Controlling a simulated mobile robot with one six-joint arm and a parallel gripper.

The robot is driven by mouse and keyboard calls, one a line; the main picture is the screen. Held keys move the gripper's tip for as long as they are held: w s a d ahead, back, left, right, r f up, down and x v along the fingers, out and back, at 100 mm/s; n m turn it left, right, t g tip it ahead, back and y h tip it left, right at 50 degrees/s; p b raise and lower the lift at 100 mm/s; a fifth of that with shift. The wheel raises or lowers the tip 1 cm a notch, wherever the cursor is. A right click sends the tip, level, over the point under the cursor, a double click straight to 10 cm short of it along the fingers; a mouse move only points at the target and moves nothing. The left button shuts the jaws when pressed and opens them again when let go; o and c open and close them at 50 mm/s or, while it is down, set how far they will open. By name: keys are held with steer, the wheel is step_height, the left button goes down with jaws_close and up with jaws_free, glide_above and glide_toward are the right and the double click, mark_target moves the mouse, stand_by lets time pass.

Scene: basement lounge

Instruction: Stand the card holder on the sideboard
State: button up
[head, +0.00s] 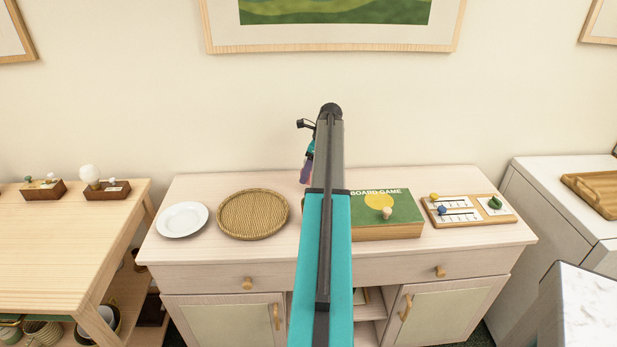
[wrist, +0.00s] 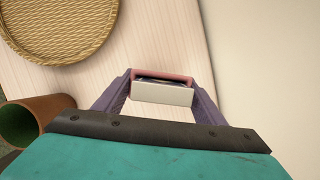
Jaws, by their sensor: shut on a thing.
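My gripper (wrist: 161,92) is shut on a small box-like thing, which looks like the card holder (wrist: 160,95). It has a white front face, a pink-red rim and something dark inside its open top. The purple fingers grip it on both sides. In the head view my gripper (head: 307,170) is over the back of the sideboard (head: 250,256), near the wall, and my arm hides the held thing. In the wrist view the pale sideboard top (wrist: 140,55) lies beneath it. I cannot tell whether the holder touches the top.
A white plate (head: 182,220), a woven tray (head: 253,214), a board game box (head: 385,228) and a game tray (head: 468,223) stand on the sideboard. A green-brown cylinder (wrist: 38,119) shows in the wrist view. The back strip of the top looks clear.

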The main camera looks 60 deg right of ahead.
steer(key=shift+f, duration=0.1)
stand_by(0.3)
steer(key=shift+f+p, duration=0.55)
steer(key=shift+f, duration=1.1)
steer(key=shift+f, duration=0.15)
steer(key=o, duration=1)
steer(key=shift+o, duration=0.2)
steer(key=b+v, duration=0.2)
steer(key=v, duration=1)
steer(key=shift+r, duration=0.2)
